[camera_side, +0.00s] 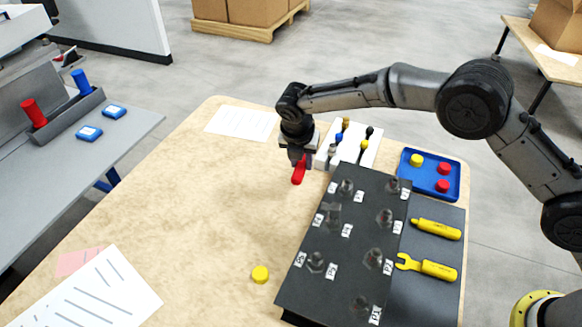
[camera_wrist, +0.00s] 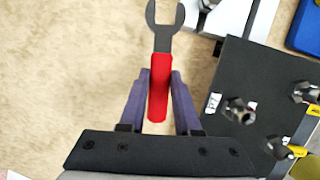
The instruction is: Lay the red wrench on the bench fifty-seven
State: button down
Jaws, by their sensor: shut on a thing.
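The red wrench has a red handle and a dark grey open-ended head. In the wrist view the wrench (camera_wrist: 160,85) lies between the two purple fingers of my gripper (camera_wrist: 160,95), its head pointing to the top of the picture. In the side view my gripper (camera_side: 298,160) is shut on the handle of the wrench (camera_side: 298,174), above the wooden bench (camera_side: 200,210), left of the dark panel. The wrench's head is hidden in the side view. I cannot tell whether the wrench touches the bench.
The dark panel (camera_side: 325,250) with labelled fittings stands to the right. Behind it are a white rack (camera_side: 372,150) and a blue tray (camera_side: 452,185). Yellow tools (camera_side: 436,229) lie on a grey mat. A yellow cap (camera_side: 260,274) lies in front.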

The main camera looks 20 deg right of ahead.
aim_at(311, 181)
jog(key=d+n, duration=0.1)
jog(key=n, duration=0.2)
jog(key=shift+w+d+y, duration=0.2)
jog(key=shift+d+y, duration=0.2)
jog(key=d+n, duration=0.1)
jog(key=n, duration=0.1)
jog(key=n+y, duration=0.1)
jog(key=n, duration=0.1)
jog(key=shift+w+d+t, duration=0.1)
jog(key=shift+d+t, duration=0.2)
jog(key=shift+d, duration=0.1)
jog(key=shift+f, duration=3.1)
jog(key=shift+f, duration=0.35)
jog(key=c, duration=0.5)
grip_release()
jog(key=shift+c, duration=0.2)
jog(key=v, duration=1.3)
jog(key=shift+d+r, duration=0.15)
jog(key=shift+r, duration=0.25)
